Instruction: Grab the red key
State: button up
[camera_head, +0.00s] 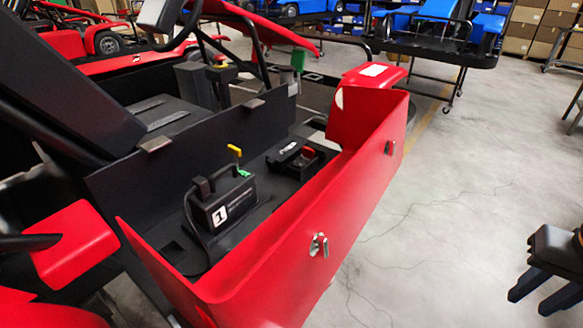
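A small red part (308,153), which may be the red key, sits on a black block (295,158) inside the open side pod of the red kart. It is too small to make out its shape. My gripper (529,303) is at the lower right edge of the view, outside the pod and well to the right of the red part. Its two black fingers are apart with nothing between them.
The tall red pod panel (290,255) stands between my gripper and the pod's inside. The concrete floor (450,200) at right is clear.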

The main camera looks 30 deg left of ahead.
aim_at(308, 152)
jog(key=u, duration=0.85)
